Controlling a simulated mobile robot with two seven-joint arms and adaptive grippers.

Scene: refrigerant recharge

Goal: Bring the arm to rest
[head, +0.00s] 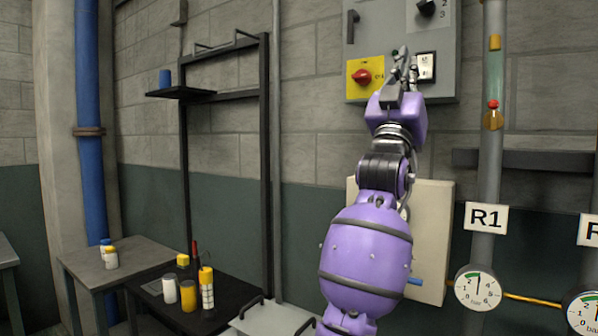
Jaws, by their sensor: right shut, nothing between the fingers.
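My right arm, purple and black, reaches up from the lower middle of the head view. Its gripper (403,66) is shut and empty in front of the grey control panel (392,26). My left gripper is not in view.
A pipe labelled R1 (486,217) and a pressure gauge (478,288) stand to the right of the arm. A dark low table (222,315) at the lower left bears several bottles. A black frame with a shelf (190,95) stands behind it.

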